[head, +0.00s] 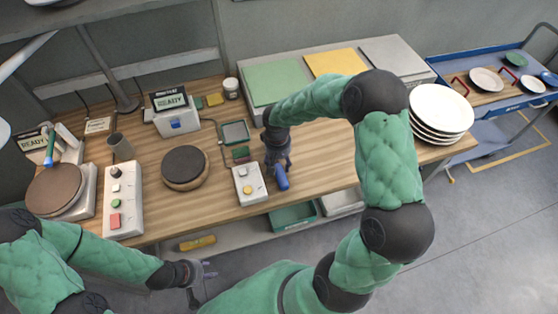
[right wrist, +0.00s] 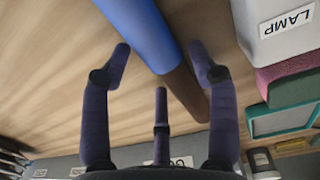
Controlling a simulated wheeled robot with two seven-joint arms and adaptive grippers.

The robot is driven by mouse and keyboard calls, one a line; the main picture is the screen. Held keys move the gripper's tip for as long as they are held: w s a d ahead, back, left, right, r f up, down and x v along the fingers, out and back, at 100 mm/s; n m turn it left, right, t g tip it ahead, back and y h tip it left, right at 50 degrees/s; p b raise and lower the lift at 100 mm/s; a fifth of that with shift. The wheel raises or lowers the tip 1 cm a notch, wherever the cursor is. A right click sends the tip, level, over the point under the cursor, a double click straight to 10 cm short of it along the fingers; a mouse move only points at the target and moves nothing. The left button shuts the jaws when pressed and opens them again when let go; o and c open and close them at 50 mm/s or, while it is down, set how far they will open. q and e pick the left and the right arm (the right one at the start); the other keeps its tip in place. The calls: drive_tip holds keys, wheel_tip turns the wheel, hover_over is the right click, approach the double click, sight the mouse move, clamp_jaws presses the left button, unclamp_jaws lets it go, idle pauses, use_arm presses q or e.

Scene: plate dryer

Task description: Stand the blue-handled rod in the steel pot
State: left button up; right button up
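The blue-handled rod (head: 281,178) lies on the wooden table beside the white button box; in the head view only its blue handle shows clearly. In the right wrist view, its blue handle (right wrist: 140,30) and dark brown shaft (right wrist: 187,90) run between the fingers. My right gripper (head: 278,163) is over the rod, with its fingers (right wrist: 161,58) spread on either side and apparently apart from it. A grey cylinder, seemingly the steel pot (head: 119,147), stands upright at the table's left. My left gripper (head: 205,281) is open and empty in front of the table.
A button box (head: 248,185), a dark round plate (head: 185,167) and a white switch panel (head: 123,200) occupy the table. A hotplate (head: 57,188) is at the left, with another blue stick (head: 50,148) behind it. Stacked plates (head: 440,110) stand at the right.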

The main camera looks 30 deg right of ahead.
sight(278, 163)
drive_tip(key=shift+r, duration=0.1)
drive_tip(key=shift+r, duration=0.25)
wheel_tip(278, 163, up, 12)
drive_tip(key=p, duration=0.2)
drive_tip(key=shift+a+f+p, duration=0.15)
drive_tip(key=shift+a+p, duration=0.1)
drive_tip(key=shift+p, duration=0.1)
idle(0.4)
